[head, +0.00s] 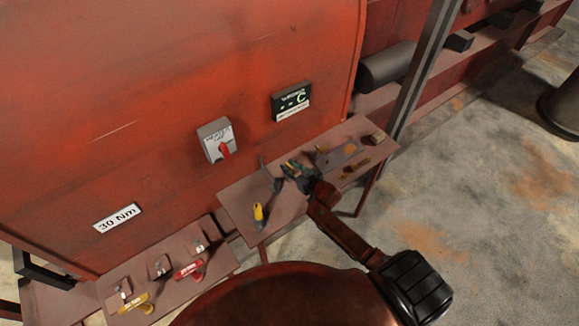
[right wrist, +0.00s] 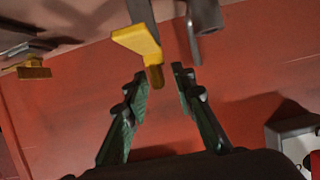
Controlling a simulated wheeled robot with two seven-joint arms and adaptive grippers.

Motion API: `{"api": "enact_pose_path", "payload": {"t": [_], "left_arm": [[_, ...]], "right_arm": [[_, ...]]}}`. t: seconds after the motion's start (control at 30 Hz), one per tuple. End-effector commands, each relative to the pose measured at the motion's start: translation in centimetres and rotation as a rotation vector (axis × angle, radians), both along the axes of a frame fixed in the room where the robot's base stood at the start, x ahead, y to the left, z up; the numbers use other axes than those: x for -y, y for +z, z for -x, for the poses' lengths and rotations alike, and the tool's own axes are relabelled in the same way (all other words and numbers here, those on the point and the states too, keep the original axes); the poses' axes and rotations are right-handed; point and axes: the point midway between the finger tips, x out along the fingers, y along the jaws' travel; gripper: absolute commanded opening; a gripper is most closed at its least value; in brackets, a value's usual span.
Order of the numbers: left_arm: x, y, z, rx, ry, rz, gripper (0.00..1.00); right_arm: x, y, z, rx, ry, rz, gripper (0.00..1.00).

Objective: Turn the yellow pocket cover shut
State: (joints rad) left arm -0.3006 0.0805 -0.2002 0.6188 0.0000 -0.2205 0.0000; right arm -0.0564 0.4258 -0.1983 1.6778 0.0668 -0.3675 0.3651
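A yellow flat piece with a short downward peg (right wrist: 138,40), which looks like the yellow pocket cover, shows at the top middle of the right wrist view. My right gripper (right wrist: 160,75) is open and empty there. Its fingertips are just below the piece, with the peg near the gap between them; I cannot tell whether they touch. In the head view my right gripper (head: 296,168) is over the small brown table and hides much around it. The pocket itself is not clearly visible. My left gripper is not in view.
The brown table (head: 237,197) holds a yellow-handled tool (head: 258,213) and, at right, a grey plate (head: 342,157). A grey switch box (head: 214,141) is on the red wall behind. A lower shelf (head: 222,262) carries red and yellow handles. A grey cylinder (right wrist: 205,15) stands beside the yellow piece.

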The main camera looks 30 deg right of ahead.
Motion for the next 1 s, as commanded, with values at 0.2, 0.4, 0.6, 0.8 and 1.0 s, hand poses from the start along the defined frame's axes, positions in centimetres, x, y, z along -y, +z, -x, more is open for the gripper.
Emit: {"api": "enact_pose_path", "payload": {"t": [0.2,0.4,0.6,0.8,1.0], "left_arm": [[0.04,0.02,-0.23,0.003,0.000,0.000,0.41],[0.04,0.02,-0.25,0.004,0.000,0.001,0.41],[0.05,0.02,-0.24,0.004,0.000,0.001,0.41],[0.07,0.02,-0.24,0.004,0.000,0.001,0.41],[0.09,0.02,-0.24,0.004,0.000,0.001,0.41]], "right_arm": [[-0.02,-0.13,-0.16,-0.001,0.000,0.000,0.24],[0.00,-0.12,-0.14,-0.001,0.000,0.000,0.15],[0.02,-0.12,-0.13,-0.001,-0.001,0.000,0.01],[0.01,-0.11,-0.12,-0.001,0.000,0.000,0.00],[0.01,-0.12,-0.11,-0.001,0.000,0.000,0.00]]}}
